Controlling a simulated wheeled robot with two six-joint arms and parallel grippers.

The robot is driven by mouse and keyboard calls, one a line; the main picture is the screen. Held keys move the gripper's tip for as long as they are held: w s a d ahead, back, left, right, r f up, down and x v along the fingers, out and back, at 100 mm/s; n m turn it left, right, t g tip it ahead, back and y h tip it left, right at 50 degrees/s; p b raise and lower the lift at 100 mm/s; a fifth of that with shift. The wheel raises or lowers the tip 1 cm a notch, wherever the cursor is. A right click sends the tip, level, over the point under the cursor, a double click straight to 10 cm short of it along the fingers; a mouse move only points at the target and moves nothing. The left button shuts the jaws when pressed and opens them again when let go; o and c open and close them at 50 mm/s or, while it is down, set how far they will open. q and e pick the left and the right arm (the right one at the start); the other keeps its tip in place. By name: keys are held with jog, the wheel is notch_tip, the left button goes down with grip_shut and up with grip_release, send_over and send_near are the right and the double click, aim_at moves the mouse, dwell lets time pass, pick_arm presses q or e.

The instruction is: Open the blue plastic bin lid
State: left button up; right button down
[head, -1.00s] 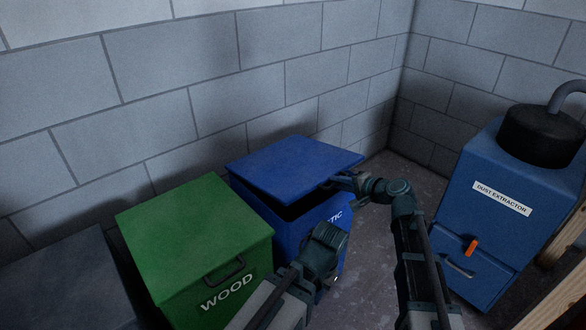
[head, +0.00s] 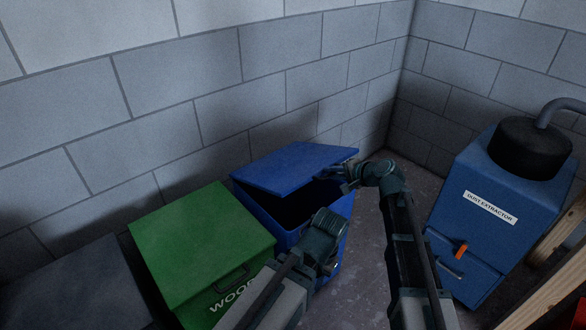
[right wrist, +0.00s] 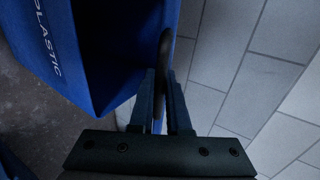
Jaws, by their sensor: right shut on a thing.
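The blue plastic bin (head: 265,217) stands against the block wall. Its lid (head: 295,166) is tilted up, with the front edge raised and a dark gap showing the inside. My right gripper (head: 340,178) is at the lid's front right edge. In the right wrist view my right gripper (right wrist: 163,82) is shut on the dark lid handle (right wrist: 165,46), beside the blue bin with its white PLASTIC lettering. My left arm's wrist stands in front of the bin and hides part of its front. The left gripper's fingers do not show.
A green WOOD bin (head: 198,238) with a closed lid stands just left of the blue bin. A dark grey bin (head: 75,288) is further left. A blue dust extractor (head: 495,228) stands at the right. Bare floor lies between it and the blue bin.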

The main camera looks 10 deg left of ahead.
dwell(0.3)
jog(key=shift+g+h, duration=0.4)
jog(key=shift+h, duration=0.2)
jog(key=a+r+p, duration=0.1)
jog(key=r+p, duration=0.1)
jog(key=p, duration=0.1)
jog(key=w+a+r+p, duration=0.1)
jog(key=r+p, duration=0.1)
jog(key=p, duration=0.1)
jog(key=w+a+r+p, duration=0.1)
jog(key=r+p, duration=0.1)
jog(key=shift+r+p, duration=0.35)
jog(key=shift+p, duration=0.05)
jog(key=shift+w+a+r+p, duration=0.1)
jog(key=shift+w+r+p, duration=0.05)
jog(key=shift+p, duration=0.2)
jog(key=w+a+r+g+h+p, duration=0.1)
jog(key=w+a+r+p, duration=0.2)
jog(key=r+p, duration=0.3)
jog(key=shift+a+p, duration=0.6)
jog(key=shift+p, duration=0.6)
jog(key=shift+r, duration=0.1)
